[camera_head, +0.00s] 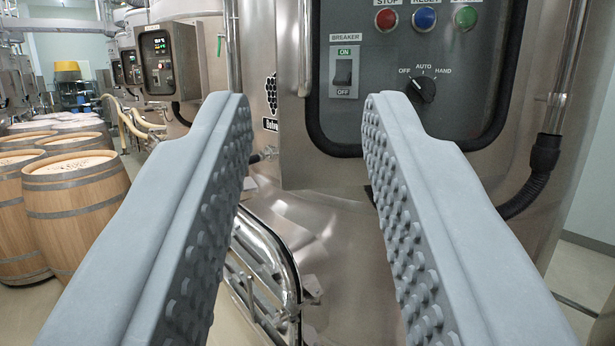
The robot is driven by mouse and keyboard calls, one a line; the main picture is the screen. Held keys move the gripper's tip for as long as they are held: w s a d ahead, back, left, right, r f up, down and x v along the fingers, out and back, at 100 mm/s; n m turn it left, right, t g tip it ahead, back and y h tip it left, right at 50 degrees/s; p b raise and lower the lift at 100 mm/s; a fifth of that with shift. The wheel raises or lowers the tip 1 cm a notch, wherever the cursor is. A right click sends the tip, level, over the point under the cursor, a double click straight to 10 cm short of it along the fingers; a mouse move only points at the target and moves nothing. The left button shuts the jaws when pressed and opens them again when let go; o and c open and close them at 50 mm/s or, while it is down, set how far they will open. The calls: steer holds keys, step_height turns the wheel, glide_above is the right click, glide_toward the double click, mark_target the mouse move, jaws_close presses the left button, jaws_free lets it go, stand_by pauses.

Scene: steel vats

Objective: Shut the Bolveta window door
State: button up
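My gripper (308,112) is open, its two grey studded fingers wide apart with nothing between them. Beyond it stands a steel vat (325,235) with a grape logo and a label beginning "Bolv", partly hidden by the left finger. A grey control panel (425,42) with a dark rounded border is set in the steel at upper right. It carries red, blue and green buttons, a breaker switch (344,72) and a rotary selector (422,89). The right finger covers part of its lower area.
A curved steel tube frame (283,252) is low on the vat, partly behind the left finger. A black hose (530,180) hangs at right. Wooden barrels (76,190) stand at left. Another vat's control box (168,62) is farther back. Some floor is open at lower right.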

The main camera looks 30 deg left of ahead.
steer(key=shift+c, duration=0.4)
steer(key=shift+w, duration=0.1)
jaws_close()
steer(key=m+g, duration=0.6)
steer(key=m, duration=1)
glide_toward(313, 181)
steer(key=x, duration=0.7)
